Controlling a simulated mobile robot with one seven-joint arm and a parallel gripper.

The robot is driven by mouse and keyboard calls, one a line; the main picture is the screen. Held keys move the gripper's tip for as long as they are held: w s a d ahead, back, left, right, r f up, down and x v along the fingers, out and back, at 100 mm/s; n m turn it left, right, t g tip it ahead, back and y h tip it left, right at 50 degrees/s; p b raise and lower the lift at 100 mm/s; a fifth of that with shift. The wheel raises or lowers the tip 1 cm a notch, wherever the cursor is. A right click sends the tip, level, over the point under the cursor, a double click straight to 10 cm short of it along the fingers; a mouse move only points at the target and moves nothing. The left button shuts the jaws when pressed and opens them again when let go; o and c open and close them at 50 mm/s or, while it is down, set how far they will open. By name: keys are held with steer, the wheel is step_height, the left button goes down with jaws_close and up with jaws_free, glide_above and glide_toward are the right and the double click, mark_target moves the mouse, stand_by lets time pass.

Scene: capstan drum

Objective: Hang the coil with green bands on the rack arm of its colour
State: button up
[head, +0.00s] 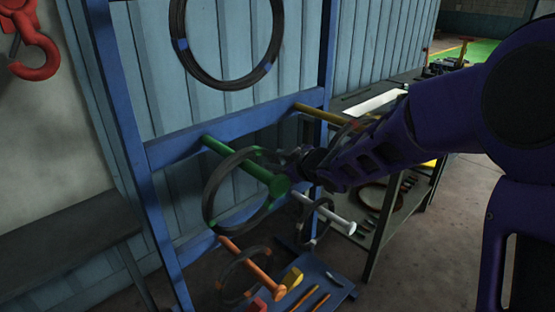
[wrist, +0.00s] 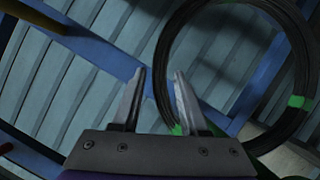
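The coil with green bands (head: 208,196) is a dark ring that hangs around the green rack arm (head: 228,151) on the blue rack. My gripper (head: 287,158) is just right of the coil's upper part. In the wrist view its two fingers (wrist: 160,75) are apart. The coil's left edge shows between and behind them, and they do not appear to grip it.
A coil with blue bands (head: 184,58) hangs above. A yellow arm (head: 318,114), a white arm (head: 335,218) with a small coil, and an orange arm (head: 247,259) with a coil are close by. A blue tray (head: 335,285) holds loose items below. A workbench (head: 385,235) stands right.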

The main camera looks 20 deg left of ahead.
steer(key=shift+o, duration=0.7)
steer(key=shift+s+f, duration=0.1)
steer(key=shift+f, duration=0.05)
steer(key=p+v, duration=0.4)
steer(key=v, duration=1.3)
steer(key=shift+r+p, duration=0.25)
steer(key=shift+p, duration=0.1)
steer(key=shift+s+d, duration=0.1)
steer(key=shift+s, duration=0.05)
